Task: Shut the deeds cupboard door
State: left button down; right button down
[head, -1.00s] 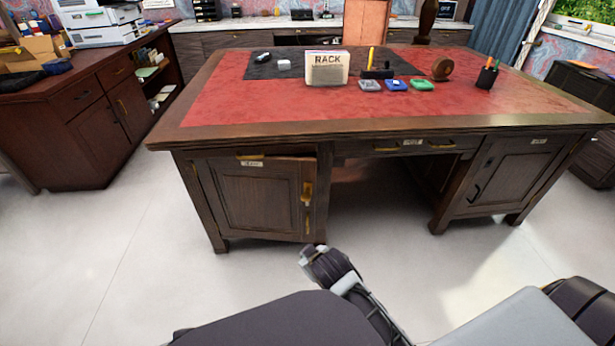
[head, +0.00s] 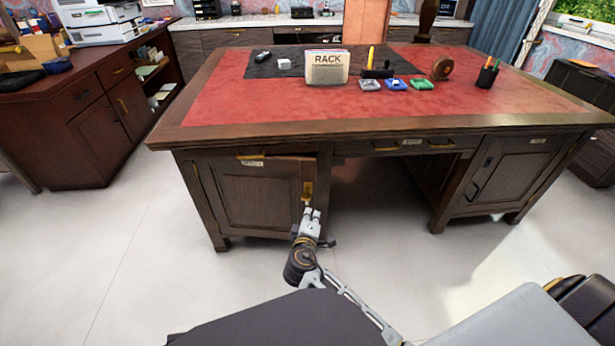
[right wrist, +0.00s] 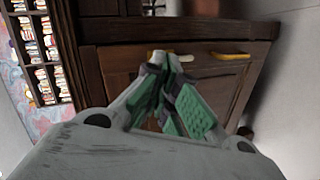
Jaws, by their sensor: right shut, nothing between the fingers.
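The left pedestal's cupboard door (head: 255,197) is dark panelled wood with a brass fitting (head: 307,190) near its right edge. A strip of its top edge shows, and it looks slightly ajar. The small label above it is too blurred to read. My right gripper (head: 312,213) is shut and empty, just below the brass fitting, in front of the door's right edge. I cannot tell whether it touches the door. In the right wrist view its green-padded fingers (right wrist: 172,72) are together before dark wood with a brass handle (right wrist: 229,56). My left gripper is out of view.
The desk (head: 450,122) has an open knee space right of the left pedestal. A right pedestal door (head: 508,178) stands beyond it. The floor (head: 120,260) in front is clear.

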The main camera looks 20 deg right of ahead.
aim_at(308, 171)
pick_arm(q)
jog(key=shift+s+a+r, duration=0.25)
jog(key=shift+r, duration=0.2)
pick_arm(e)
jog(key=shift+w+a+r+n+t+h, duration=0.2)
jog(key=shift+w+a+r+n+t, duration=0.3)
jog(key=shift+w+r+n+t, duration=0.3)
jog(key=shift+w+a+r+n+t+h, duration=0.2)
jog(key=shift+w+a+r+n+t, duration=0.3)
jog(key=shift+r+n+t, duration=0.4)
jog(key=shift+w+d, duration=0.1)
jog(key=shift+w, duration=0.05)
